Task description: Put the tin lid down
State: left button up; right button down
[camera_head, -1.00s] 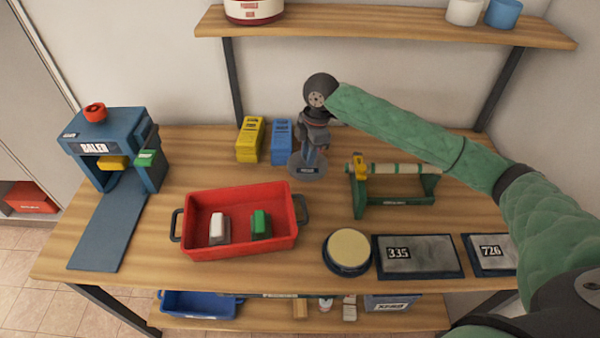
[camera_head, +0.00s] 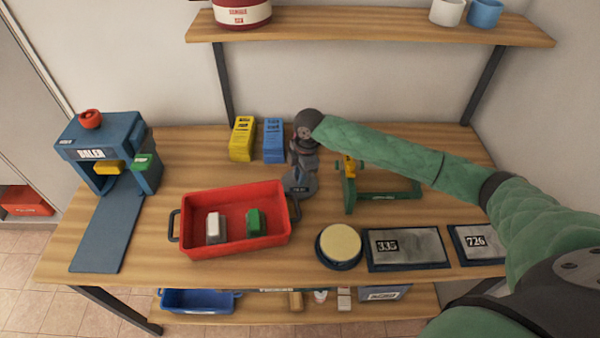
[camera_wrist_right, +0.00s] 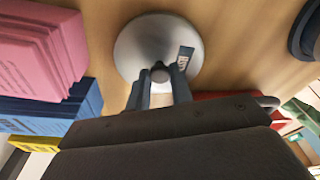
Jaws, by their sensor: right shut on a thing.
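The tin lid is a round grey disc (camera_head: 300,183) with a small dark label. In the camera_head view it is just behind the right end of the red crate. In the right wrist view the lid (camera_wrist_right: 158,40) lies flat, face on, with its central knob between my fingertips. My right gripper (camera_head: 301,162) points down and is shut on that knob; it also shows in the right wrist view (camera_wrist_right: 160,82). Whether the lid touches the wooden table (camera_head: 150,245) or hovers just above it, I cannot tell. My left gripper is not in view.
A red crate (camera_head: 190,243) holds a white and a green block. Yellow (camera_head: 242,138) and blue (camera_head: 273,140) boxes stand behind; a pink one (camera_wrist_right: 40,50) shows in the wrist view. A green stand (camera_head: 390,196), a cream-topped round dish (camera_head: 340,243) and a baler (camera_head: 105,150) are around.

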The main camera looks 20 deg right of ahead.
jog(key=c, duration=1.3)
grip_release()
jog(key=shift+f, duration=0.1)
jog(key=shift+o, duration=0.3)
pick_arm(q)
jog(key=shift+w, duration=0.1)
pick_arm(e)
jog(key=shift+r, duration=0.3)
jog(key=shift+d+r+b, duration=0.15)
jog(key=shift+r+b, duration=0.2)
jog(key=shift+b, duration=0.05)
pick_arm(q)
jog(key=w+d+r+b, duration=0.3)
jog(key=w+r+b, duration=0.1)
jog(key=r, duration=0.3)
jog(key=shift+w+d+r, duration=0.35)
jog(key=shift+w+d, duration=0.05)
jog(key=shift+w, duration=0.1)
pick_arm(e)
notch_tip(320, 180, up, 11)
jog(key=d, duration=0.1)
jog(key=shift+d, duration=0.25)
